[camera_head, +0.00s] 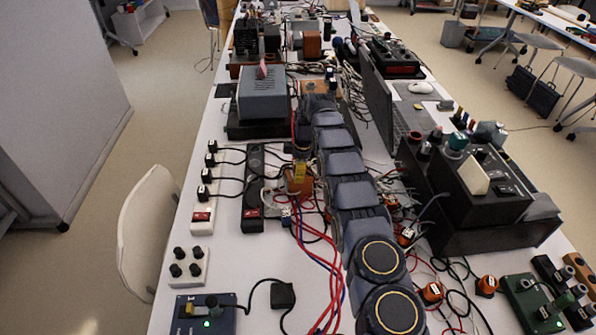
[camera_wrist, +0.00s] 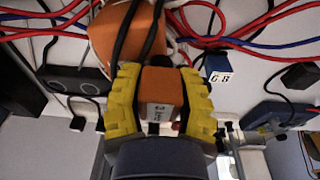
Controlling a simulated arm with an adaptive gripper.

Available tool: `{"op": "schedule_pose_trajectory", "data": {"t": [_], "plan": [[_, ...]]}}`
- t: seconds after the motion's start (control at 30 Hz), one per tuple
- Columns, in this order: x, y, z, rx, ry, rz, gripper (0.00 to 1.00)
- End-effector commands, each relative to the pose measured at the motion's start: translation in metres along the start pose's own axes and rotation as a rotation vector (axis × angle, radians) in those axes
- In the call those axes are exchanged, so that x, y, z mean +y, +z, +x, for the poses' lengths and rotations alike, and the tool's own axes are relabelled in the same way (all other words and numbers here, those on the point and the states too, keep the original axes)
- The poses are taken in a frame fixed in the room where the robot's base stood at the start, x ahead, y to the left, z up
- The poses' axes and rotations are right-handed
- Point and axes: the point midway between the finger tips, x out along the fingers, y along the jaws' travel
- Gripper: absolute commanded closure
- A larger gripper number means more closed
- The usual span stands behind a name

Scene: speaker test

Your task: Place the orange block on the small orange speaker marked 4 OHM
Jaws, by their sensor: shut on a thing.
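My gripper (camera_wrist: 159,76) has yellow fingers and is shut on an orange block (camera_wrist: 160,88). The block has a white label whose print I cannot read. A larger orange thing (camera_wrist: 118,38) lies just beyond the fingers in the wrist view, with dark cables across it; I cannot tell whether it touches the block. In the head view my gripper (camera_head: 300,170) is over the table's middle, left of my arm, with orange (camera_head: 297,186) showing at it. Small orange pieces (camera_head: 432,292) (camera_head: 486,286) (camera_head: 407,237) lie at right. I cannot read a 4 OHM mark anywhere.
Red and blue cables (camera_head: 325,262) run over the table near my gripper. Power strips (camera_head: 252,190) lie to the left. A black console (camera_head: 470,190) and a laptop (camera_head: 380,95) stand to the right. A grey box (camera_head: 263,92) stands farther back.

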Motion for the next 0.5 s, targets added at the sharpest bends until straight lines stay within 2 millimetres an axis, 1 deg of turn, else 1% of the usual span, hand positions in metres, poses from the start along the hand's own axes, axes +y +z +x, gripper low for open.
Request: {"op": "schedule_pose_trajectory", "data": {"t": [0.2, 0.23, 0.27, 0.5], "plan": [[0.0001, 0.0005, 0.0034, 0.000, 0.001, 0.000, 1.00], [0.0002, 0.0004, 0.0029, 0.000, 0.001, 0.000, 0.55], [0.0002, 0.0003, 0.0027, 0.000, 0.001, 0.000, 0.43], [0.0002, 0.0004, 0.0027, 0.000, 0.001, 0.000, 0.43]]}}
